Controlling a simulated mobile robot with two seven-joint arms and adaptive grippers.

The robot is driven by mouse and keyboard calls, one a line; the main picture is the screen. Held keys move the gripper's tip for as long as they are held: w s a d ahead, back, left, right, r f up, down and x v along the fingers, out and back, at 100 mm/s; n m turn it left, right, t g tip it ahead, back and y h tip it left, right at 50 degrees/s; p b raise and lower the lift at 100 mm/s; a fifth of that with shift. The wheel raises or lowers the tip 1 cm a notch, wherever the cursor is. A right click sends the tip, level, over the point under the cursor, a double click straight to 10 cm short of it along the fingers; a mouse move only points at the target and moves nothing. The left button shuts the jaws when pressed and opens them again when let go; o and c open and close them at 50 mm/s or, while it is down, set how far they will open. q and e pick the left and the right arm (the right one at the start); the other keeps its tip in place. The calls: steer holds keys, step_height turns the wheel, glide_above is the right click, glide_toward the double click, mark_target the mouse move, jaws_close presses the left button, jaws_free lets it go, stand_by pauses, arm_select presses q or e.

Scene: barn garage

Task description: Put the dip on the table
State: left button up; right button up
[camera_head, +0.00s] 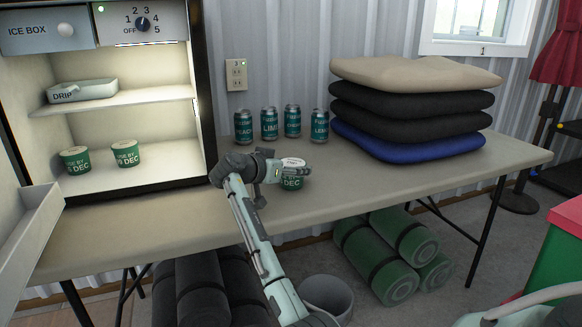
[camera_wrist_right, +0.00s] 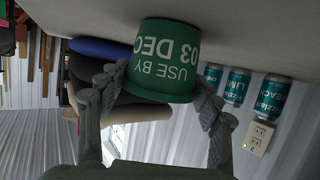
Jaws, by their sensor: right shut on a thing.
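A green dip tub with a white lid and the words "USE BY 03 DEC" (camera_head: 291,184) is in my right gripper (camera_head: 289,172), over the front part of the table (camera_head: 400,180). In the right wrist view, which is upside down, the fingers grip the tub (camera_wrist_right: 165,60) from both sides. The tub is upright and at or very near the tabletop; I cannot tell whether it touches. Two similar green tubs (camera_head: 75,160) (camera_head: 126,153) stand on the floor of the open ice box (camera_head: 105,98). My left gripper is not in view.
Several teal cans (camera_head: 269,124) stand behind the tub near the wall. A stack of cushions (camera_head: 410,110) fills the table's back right. A tray labelled "DRIP" (camera_head: 82,91) sits on the ice box shelf. The table's front right is clear. Green rolls (camera_head: 385,258) lie underneath.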

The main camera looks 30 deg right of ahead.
steer(key=shift+f, duration=0.1)
steer(key=o, duration=1.3)
steer(key=v, duration=1.2)
